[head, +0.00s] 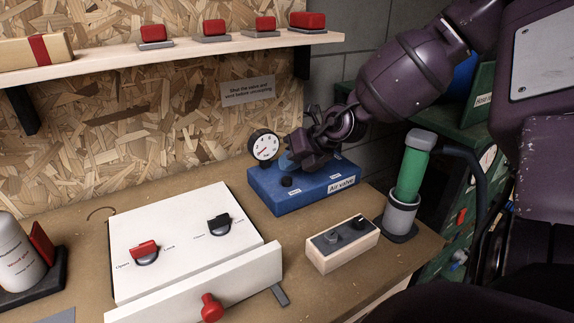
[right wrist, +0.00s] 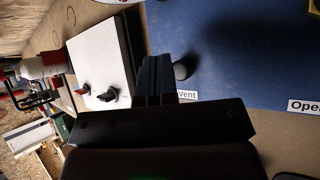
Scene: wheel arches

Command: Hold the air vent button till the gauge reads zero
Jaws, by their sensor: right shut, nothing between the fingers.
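The blue air valve box (head: 300,197) stands on the bench with its "Air valve" label at the front right. A round white gauge (head: 264,146) rises at its back left; its needle is too small to read. The black vent button (head: 287,181) sits on the box top at the left. It also shows in the right wrist view (right wrist: 183,69), near the "Vent" label. My right gripper (head: 297,166) is shut and empty, above the box just behind the button. In the right wrist view its fingertips (right wrist: 155,62) appear beside the button; I cannot tell whether they touch.
A white panel (head: 180,262) with red and black switches lies left of the box. A wooden control block (head: 341,246) and a green cylinder (head: 410,175) stand to the right. A shelf (head: 180,51) with red buttons crosses the wall above.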

